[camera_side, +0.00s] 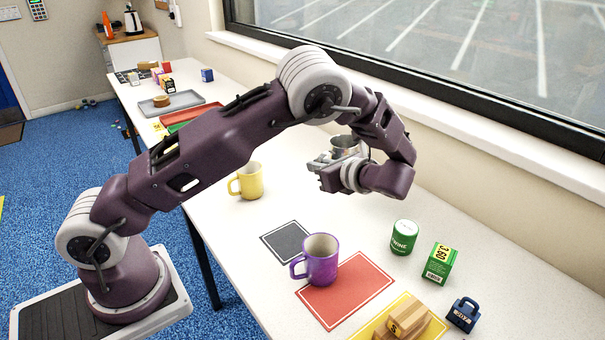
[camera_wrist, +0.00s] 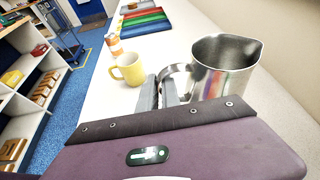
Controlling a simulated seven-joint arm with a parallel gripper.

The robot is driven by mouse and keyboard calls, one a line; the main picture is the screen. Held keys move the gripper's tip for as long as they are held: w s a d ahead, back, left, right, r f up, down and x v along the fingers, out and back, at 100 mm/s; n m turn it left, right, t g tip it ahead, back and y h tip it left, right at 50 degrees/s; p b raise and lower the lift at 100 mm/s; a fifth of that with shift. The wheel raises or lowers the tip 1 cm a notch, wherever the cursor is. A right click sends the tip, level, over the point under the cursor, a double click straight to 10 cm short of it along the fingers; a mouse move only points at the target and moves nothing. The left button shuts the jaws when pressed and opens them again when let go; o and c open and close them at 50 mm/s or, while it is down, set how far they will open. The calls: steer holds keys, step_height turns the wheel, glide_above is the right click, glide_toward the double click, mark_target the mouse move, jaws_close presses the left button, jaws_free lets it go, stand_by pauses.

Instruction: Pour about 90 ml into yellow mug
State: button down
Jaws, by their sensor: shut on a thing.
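A yellow mug (camera_side: 250,181) stands upright on the white table, left of my gripper in the side view; it also shows in the wrist view (camera_wrist: 131,69). My gripper (camera_wrist: 160,93) is shut on the handle of a steel pitcher (camera_wrist: 225,68). In the side view my gripper (camera_side: 319,164) is to the right of the yellow mug, and the pitcher (camera_side: 345,144) is partly hidden behind it. The pitcher looks roughly upright and apart from the mug. I cannot see its liquid level or into the bottom of the mug.
A purple mug (camera_side: 321,259) stands on a red mat (camera_side: 347,295), near a dark mat (camera_side: 287,242). Trays (camera_side: 172,102) lie at the far end. A window sill borders the table.

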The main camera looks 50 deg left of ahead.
step_height(320, 180, up, 5)
steer(key=shift+f, duration=0.15)
steer(key=shift+s+a+r, duration=0.1)
steer(key=shift+r, duration=0.25)
steer(key=s+a+n+g, duration=0.1)
steer(key=s+a, duration=0.4)
steer(key=s, duration=0.5)
steer(key=s+a+n+g, duration=0.1)
steer(key=s+a+g, duration=0.1)
steer(key=s+a, duration=0.5)
steer(key=s+a+n+g, duration=0.1)
steer(key=s+a, duration=0.2)
steer(key=s, duration=0.9)
step_height(320, 180, down, 14)
steer(key=shift+d, duration=0.15)
steer(key=shift+r, duration=0.2)
